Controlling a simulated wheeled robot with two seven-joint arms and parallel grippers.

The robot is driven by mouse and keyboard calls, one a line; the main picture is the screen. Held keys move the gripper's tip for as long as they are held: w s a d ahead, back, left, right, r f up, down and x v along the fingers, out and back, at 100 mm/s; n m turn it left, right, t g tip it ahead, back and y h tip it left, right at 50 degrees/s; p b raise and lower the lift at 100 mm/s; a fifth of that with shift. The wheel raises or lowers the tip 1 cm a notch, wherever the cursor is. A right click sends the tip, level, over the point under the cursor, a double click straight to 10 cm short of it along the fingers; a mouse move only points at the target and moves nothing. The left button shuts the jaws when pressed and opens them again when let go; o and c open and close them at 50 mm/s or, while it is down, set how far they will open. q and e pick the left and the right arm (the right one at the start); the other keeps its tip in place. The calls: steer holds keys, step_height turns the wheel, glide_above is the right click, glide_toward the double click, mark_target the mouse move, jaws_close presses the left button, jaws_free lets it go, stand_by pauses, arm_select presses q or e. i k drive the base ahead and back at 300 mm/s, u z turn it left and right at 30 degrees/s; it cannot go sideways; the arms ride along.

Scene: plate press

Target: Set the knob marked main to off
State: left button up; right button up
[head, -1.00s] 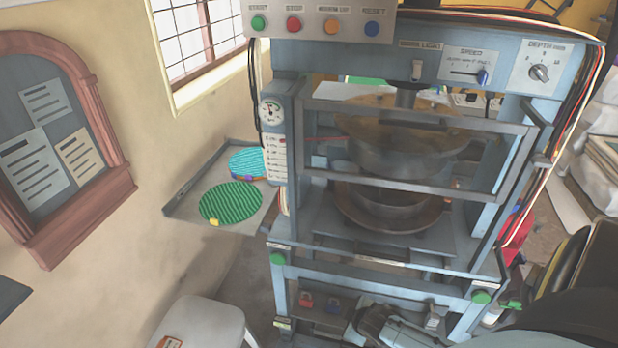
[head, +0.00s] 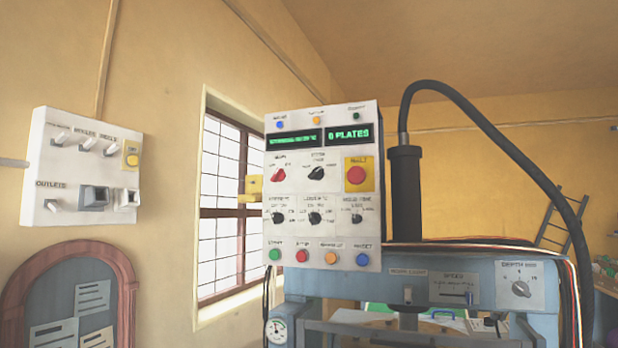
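The white control panel (head: 322,228) of the press stands upright in the middle of the head view. A red rotary knob (head: 278,175) is at its upper left, under a small label that seems to read main. The knob looks turned at a slant, but its marks are too small to tell which setting it points to. A black knob (head: 317,173) is to its right. Neither of my grippers is in view, and nothing covers the red knob.
A red push button on a yellow plate (head: 357,174) is at the panel's right. Several black knobs and coloured buttons (head: 302,255) are below. A yellow bracket (head: 253,189) juts from the panel's left edge. A white switch board (head: 82,165) hangs on the left wall.

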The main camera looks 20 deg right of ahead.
mark_target(279, 175)
steer(key=z, duration=1.2)
steer(key=i, duration=0.95)
steer(key=u, duration=1.95)
